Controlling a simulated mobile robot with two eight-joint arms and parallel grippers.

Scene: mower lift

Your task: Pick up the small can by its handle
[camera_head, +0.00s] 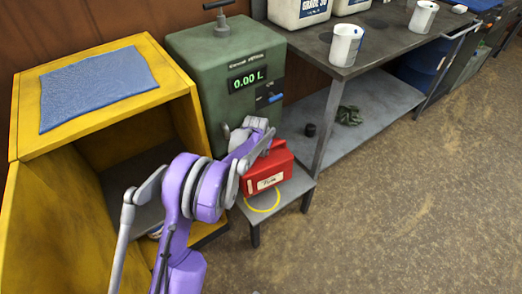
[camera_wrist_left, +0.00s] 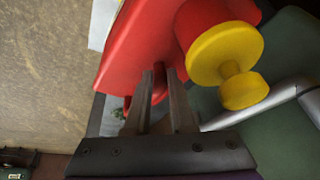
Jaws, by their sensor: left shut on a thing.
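The small red can (camera_head: 268,172) is at the small grey stand (camera_head: 292,190) in front of the green dispenser, upright or nearly so. I cannot tell whether its base touches the stand. My left gripper (camera_head: 262,148) reaches it from above, with the arm hiding part of its left side. In the left wrist view, the can (camera_wrist_left: 135,50) fills the top, with its yellow cap (camera_wrist_left: 225,55) at the right. My left gripper (camera_wrist_left: 160,95) is shut on the can's red handle, which shows between the fingers. My right gripper is in neither view.
A yellow ring (camera_head: 262,201) marks the stand's top. The green dispenser (camera_head: 213,58) reads 0.00 L. A yellow open cabinet (camera_head: 172,80) with a blue mat (camera_head: 98,88) stands left. A grey workbench (camera_head: 385,45) with white containers stands right. The floor at right is clear.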

